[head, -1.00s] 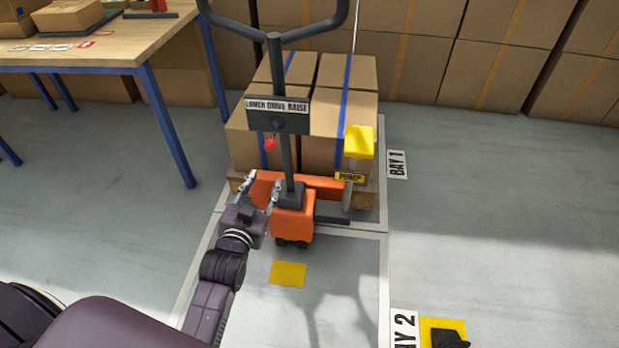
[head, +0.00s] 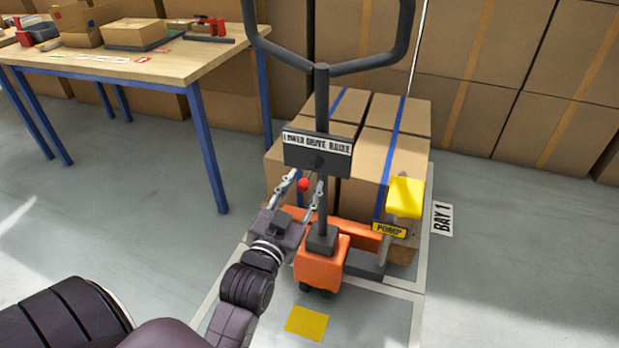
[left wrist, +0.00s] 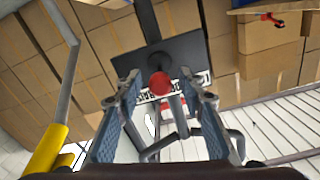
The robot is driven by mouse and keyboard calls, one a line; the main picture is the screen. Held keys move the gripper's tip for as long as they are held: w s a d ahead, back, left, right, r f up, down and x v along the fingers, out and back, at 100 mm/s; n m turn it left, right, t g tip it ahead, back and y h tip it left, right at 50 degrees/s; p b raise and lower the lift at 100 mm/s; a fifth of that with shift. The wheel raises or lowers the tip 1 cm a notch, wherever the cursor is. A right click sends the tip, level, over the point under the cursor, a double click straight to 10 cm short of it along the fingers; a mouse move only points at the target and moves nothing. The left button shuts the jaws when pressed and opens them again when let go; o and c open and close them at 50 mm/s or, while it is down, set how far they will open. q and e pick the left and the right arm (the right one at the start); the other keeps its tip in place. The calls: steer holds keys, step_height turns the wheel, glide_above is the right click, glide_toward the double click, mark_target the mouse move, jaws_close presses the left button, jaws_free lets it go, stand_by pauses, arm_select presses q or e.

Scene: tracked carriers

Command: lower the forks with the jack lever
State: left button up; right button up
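The orange pallet jack (head: 320,264) stands in front of a pallet stacked with strapped cartons (head: 376,152). Its handle carries a dark plate marked LOWER DRIVE RAISE (head: 318,142). The jack lever ends in a red knob (head: 303,184) just below the plate. My left gripper (head: 302,188) is open, with its fingertips at either side of the red knob in the head view. In the left wrist view the knob (left wrist: 159,84) shows between and beyond the open fingers (left wrist: 168,92), with no clear contact. The forks are hidden under the load. My right gripper is out of view.
A yellow pump pedal (head: 405,197) with a PUMP label stands right of the jack. A workbench (head: 150,62) with boxes and tools is at the left. Stacked cartons (head: 480,60) line the back. The floor at the right by BAY 1 (head: 442,219) is clear.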

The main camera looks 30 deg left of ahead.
arm_select(q)
steer(key=shift+w, duration=0.25)
steer(key=shift+r, duration=0.1)
steer(key=shift+s, duration=0.1)
steer(key=shift+c, duration=0.3)
jaws_close()
